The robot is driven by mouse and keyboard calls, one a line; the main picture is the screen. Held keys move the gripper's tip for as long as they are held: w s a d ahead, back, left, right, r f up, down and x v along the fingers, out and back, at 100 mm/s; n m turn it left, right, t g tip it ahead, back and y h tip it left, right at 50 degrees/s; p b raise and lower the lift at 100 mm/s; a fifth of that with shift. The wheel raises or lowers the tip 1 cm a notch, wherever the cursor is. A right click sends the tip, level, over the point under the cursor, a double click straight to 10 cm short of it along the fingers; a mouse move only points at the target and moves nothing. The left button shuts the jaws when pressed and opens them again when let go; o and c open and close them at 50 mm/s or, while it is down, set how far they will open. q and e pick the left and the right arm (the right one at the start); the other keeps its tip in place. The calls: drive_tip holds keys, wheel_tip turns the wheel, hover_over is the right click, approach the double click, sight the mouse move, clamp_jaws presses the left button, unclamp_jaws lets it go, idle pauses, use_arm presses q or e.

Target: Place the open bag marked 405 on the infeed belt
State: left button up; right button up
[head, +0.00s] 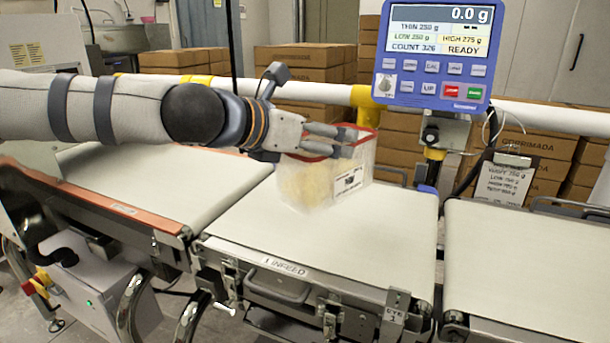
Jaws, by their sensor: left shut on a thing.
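A clear bag (318,186) with a red rim and pale yellow contents is at the back left of the belt section labelled INFEED (330,245). The bag is upright, with a white label on its right side, too small to read. My left gripper (345,140) reaches in from the left and is shut on the bag at its top rim. The bag's base appears at the belt surface; I cannot tell whether it bears on it. My right gripper is not in view.
Another belt (145,185) adjoins at left and a further belt (530,260) at right. A blue display (437,50) reading 0.0 g and READY stands behind the belts, by a white rail (320,92). Stacked cartons (400,150) fill the back. The infeed belt's front is clear.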

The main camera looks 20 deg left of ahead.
use_arm(q)
drive_tip(key=f, duration=0.1)
drive_tip(key=w+a+f, duration=0.1)
drive_tip(key=a+f, duration=0.1)
drive_tip(key=f, duration=0.1)
drive_tip(key=shift+w+a+b, duration=0.15)
drive_tip(key=shift+w+b, duration=0.1)
drive_tip(key=shift+b, duration=0.05)
drive_tip(key=f, duration=0.1)
drive_tip(key=a+f+b, duration=0.1)
drive_tip(key=f, duration=0.3)
drive_tip(key=shift+w+a+b, duration=0.25)
drive_tip(key=shift+w+b, duration=0.05)
drive_tip(key=shift+w, duration=0.1)
drive_tip(key=shift+r, duration=0.2)
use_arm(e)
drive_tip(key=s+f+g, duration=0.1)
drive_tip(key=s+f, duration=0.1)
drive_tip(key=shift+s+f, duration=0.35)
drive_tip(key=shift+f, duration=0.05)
use_arm(q)
drive_tip(key=shift+f, duration=0.2)
drive_tip(key=o, duration=1.9)
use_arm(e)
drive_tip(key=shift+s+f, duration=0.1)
use_arm(q)
drive_tip(key=shift+r, duration=0.1)
